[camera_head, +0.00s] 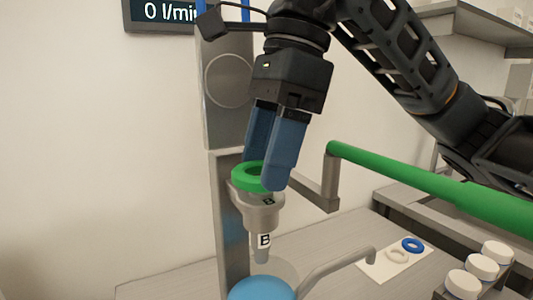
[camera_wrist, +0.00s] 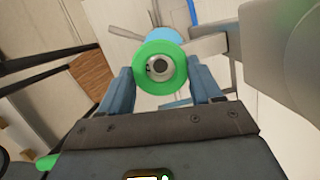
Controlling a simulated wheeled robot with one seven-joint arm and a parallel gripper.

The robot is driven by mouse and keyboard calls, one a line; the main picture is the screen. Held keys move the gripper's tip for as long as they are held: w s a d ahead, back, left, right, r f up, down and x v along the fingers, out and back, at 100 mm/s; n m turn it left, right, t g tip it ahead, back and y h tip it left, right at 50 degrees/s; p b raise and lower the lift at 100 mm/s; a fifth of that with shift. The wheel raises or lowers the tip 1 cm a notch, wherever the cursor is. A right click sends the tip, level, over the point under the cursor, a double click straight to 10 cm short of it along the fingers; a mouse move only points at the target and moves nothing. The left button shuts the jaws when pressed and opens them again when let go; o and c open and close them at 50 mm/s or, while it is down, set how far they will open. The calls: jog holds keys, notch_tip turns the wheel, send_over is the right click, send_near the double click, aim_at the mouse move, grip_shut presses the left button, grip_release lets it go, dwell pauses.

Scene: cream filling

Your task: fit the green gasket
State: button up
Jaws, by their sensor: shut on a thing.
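The green gasket (camera_head: 240,183) is a thick ring at the top of the grey funnel-shaped nozzle (camera_head: 262,216) marked B. My gripper (camera_head: 266,172) reaches down from above with its blue fingers, shut on the gasket. In the wrist view the gasket (camera_wrist: 160,87) sits between the two fingertips (camera_wrist: 160,86), and a grey round part shows through its hole. In the head view the right finger hides part of the ring. I cannot tell whether the gasket rests on the nozzle's rim or is just above it.
A long green-gripped lever (camera_head: 430,178) extends right from the grey machine column (camera_head: 228,100). A blue round piece (camera_head: 262,289) lies below the nozzle. A white card (camera_head: 375,268) holds a blue ring (camera_head: 413,245) and a pale ring (camera_head: 397,255). Several white-capped jars (camera_head: 482,266) stand at right.

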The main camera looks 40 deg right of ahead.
jog(key=shift+f+b, duration=0.6)
jog(key=shift+b, duration=0.65)
dwell(0.4)
jog(key=shift+f+b, duration=0.15)
jog(key=shift+b, duration=0.35)
dwell(0.4)
jog(key=shift+b, duration=0.3)
dwell(0.7)
jog(key=shift+b, duration=0.4)
dwell(0.6)
jog(key=o, duration=1.1)
jog(key=shift+r+p, duration=1.8)
jog(key=shift+r, duration=1.7)
